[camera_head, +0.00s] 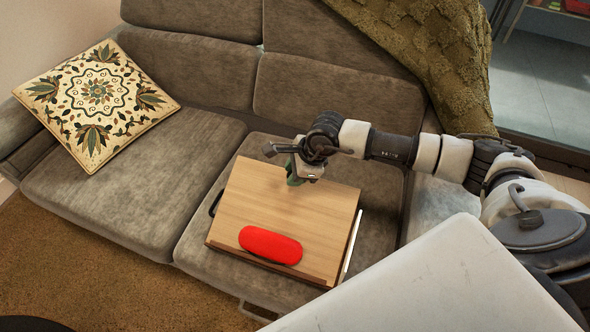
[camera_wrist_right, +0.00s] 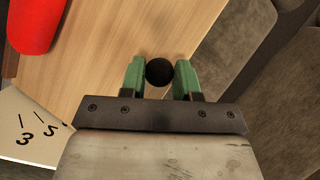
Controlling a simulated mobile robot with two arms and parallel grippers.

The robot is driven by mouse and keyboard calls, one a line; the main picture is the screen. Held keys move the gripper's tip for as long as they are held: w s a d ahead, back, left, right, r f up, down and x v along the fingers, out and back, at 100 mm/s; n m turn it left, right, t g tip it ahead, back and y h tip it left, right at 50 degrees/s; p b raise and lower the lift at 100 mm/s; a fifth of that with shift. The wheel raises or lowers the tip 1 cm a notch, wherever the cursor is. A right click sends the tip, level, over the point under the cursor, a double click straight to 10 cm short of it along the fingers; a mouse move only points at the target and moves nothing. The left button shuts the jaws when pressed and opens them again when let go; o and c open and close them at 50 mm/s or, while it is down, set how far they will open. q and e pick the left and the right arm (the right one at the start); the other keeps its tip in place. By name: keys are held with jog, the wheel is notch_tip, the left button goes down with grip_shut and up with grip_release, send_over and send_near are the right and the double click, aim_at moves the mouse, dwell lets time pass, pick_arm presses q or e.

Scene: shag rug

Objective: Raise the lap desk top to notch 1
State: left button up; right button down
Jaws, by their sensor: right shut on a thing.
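The lap desk's wooden top (camera_head: 240,205) lies on the sofa seat, with a lip along its near edge. My right gripper (camera_head: 293,177) is at the far part of the top. In the right wrist view, its green fingers (camera_wrist_right: 159,80) are shut on a round black knob (camera_wrist_right: 159,71) on the wooden top (camera_wrist_right: 115,45). The knob is hidden in the head view. A pale side plate (camera_wrist_right: 22,125) with black numerals and tick marks shows in the right wrist view; the notch in use cannot be told. My left gripper is not in view.
A red case (camera_head: 270,244) rests on the top near its lip; it also shows in the right wrist view (camera_wrist_right: 35,22). A patterned cushion (camera_head: 97,100) leans at the sofa's left end. A green throw (camera_head: 425,50) hangs over the back. The left seat (camera_head: 130,185) is clear.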

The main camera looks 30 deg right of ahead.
jog(key=shift+a, duration=0.1)
jog(key=c, duration=1.2)
grip_release()
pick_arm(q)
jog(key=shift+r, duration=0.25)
pick_arm(e)
jog(key=o, duration=0.4)
jog(key=shift+r, duration=0.1)
jog(key=shift+s+r, duration=0.1)
jog(key=shift+r, duration=0.15)
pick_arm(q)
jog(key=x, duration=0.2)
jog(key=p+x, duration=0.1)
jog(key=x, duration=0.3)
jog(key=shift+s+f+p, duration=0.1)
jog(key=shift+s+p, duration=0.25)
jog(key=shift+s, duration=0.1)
pick_arm(e)
jog(key=v, duration=1)
jog(key=shift+s+r, duration=0.1)
